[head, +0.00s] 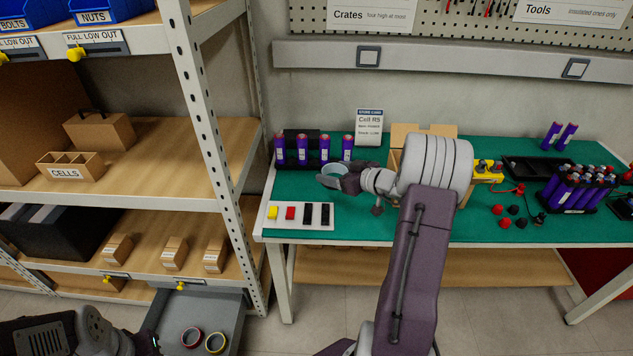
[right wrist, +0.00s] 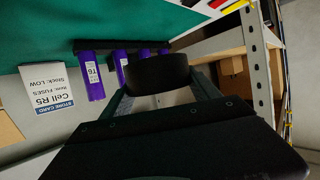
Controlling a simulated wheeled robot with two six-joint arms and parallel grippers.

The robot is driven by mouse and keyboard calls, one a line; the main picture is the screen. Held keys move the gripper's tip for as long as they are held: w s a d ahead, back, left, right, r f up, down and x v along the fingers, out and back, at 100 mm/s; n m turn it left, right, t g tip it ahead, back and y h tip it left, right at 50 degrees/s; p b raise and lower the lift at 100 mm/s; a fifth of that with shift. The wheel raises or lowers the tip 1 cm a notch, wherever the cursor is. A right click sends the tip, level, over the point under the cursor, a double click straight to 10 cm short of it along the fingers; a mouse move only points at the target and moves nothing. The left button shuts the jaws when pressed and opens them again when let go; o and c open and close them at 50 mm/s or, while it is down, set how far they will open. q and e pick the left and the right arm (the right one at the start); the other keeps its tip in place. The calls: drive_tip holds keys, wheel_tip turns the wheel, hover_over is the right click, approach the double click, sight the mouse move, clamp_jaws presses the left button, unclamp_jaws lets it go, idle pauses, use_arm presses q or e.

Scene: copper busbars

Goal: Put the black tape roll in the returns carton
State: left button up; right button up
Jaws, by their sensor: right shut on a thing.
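The black tape roll (right wrist: 158,72) is between the fingertips of my right gripper (right wrist: 160,92) in the right wrist view. In the head view my right gripper (head: 345,181) is shut on the roll (head: 335,170), above the left part of the green bench, in front of the purple cells. An open cardboard carton (head: 404,132) stands on the bench behind my right arm, which hides most of it; I cannot read any label, so I cannot tell if it is the returns carton. My left gripper (head: 152,345) is partly seen at the lower left; its jaws are unclear.
An open grey drawer (head: 231,318) holds a red roll (head: 192,337) and a yellow roll (head: 215,343). A white tray (head: 300,224) with coloured blocks lies at the bench's front left. A store card (head: 369,127) stands behind. Cells (head: 303,150) stand in a rack.

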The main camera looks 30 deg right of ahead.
hover_over(319, 188)
wheel_tip(319, 188, down, 5)
wheel_tip(319, 188, down, 4)
drive_tip(key=shift+f, duration=0.1)
drive_tip(key=o, duration=1.4)
drive_tip(key=shift+c, duration=0.2)
